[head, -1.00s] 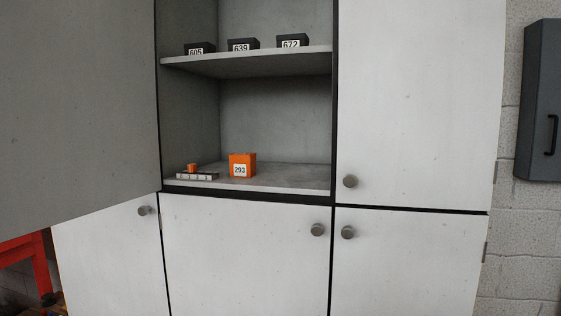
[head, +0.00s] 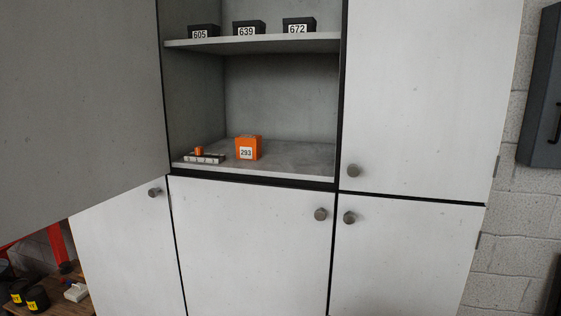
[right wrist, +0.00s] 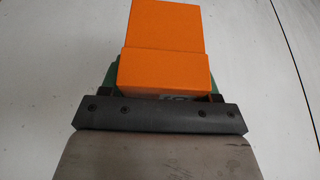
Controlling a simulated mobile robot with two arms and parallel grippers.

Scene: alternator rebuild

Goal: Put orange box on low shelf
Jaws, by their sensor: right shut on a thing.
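In the right wrist view my right gripper (right wrist: 160,116) is shut on an orange box (right wrist: 164,68), which fills the space between the fingers; the fingers are mostly hidden behind it and a dark bar. Part of a dark-on-white label shows at the box's lower edge. In the head view another orange box (head: 248,148), labelled 293, stands on the low shelf (head: 305,158) of the open cabinet, left of the middle. The shelf to its right is bare. Neither gripper shows in the head view.
Left of box 293 lies a small rack (head: 204,158) with an orange piece on it. Black boxes 605 (head: 203,32), 639 (head: 249,28) and 672 (head: 299,25) stand on the upper shelf (head: 270,44). An open grey door (head: 80,100) stands at left. Closed white doors (head: 250,245) lie below.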

